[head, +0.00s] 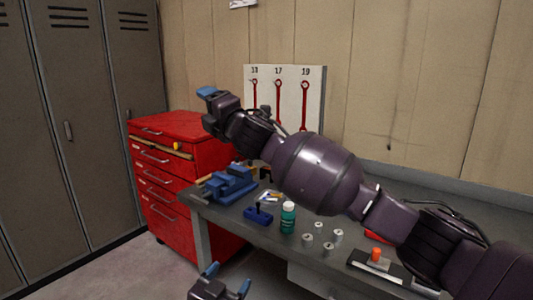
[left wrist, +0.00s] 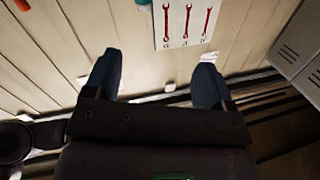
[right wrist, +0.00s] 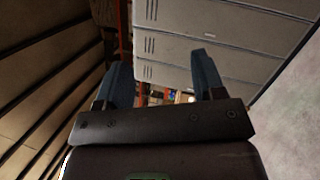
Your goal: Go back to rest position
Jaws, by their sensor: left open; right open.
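My right arm reaches in from the right across the workbench. Its gripper (head: 208,93) is above the red tool cabinet, pointing left toward the lockers. In the right wrist view the blue fingers of this gripper (right wrist: 160,62) are apart with nothing between them. My left gripper (head: 227,278) is low at the bottom edge of the head view, in front of the bench. In the left wrist view its fingers (left wrist: 160,60) are apart and empty, with the wall and wrench board beyond.
The red cabinet (head: 159,198) has a drawer slightly open. On the grey bench (head: 216,214) are a blue vise (head: 231,183), a green bottle (head: 288,218) and several metal cylinders. Grey lockers (head: 85,120) stand at left. A board with red wrenches (head: 317,90) is behind.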

